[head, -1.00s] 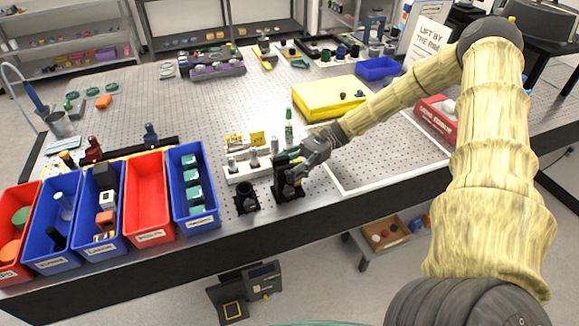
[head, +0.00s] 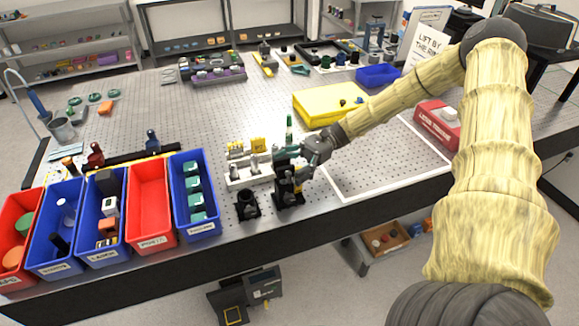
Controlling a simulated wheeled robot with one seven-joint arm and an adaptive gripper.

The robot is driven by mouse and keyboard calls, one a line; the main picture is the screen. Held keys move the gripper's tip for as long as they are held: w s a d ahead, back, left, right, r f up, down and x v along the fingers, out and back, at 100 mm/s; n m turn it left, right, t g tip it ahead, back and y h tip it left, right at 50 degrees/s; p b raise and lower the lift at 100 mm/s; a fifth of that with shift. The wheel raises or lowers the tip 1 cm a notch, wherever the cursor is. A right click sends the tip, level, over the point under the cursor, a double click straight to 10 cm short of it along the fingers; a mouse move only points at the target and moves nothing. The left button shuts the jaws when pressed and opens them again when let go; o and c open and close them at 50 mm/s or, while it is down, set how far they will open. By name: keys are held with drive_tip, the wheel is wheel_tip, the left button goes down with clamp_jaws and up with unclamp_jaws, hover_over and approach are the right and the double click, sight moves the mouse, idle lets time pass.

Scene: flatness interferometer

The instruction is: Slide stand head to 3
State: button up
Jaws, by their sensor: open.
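My gripper (head: 300,168) is open at the front of the perforated table, beside the upper part of a black post stand (head: 288,196). The gripper covers part of that stand, and I cannot tell whether they touch. I cannot make out a scale or a number on the stand. A blue stand with an upright column (head: 375,32) is at the far back right. I cannot tell for sure which one the task names.
A shorter black post holder (head: 247,206) stands just left. Behind is a white block with posts (head: 240,175). Red and blue bins line the front left, the nearest being blue (head: 197,229). A yellow case (head: 315,108) lies behind my forearm. The white-framed area at right is mostly clear.

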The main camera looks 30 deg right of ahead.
drive_tip(key=w+d, duration=0.2)
drive_tip(key=d, duration=1)
drive_tip(key=shift+a, duration=0.1)
idle(0.5)
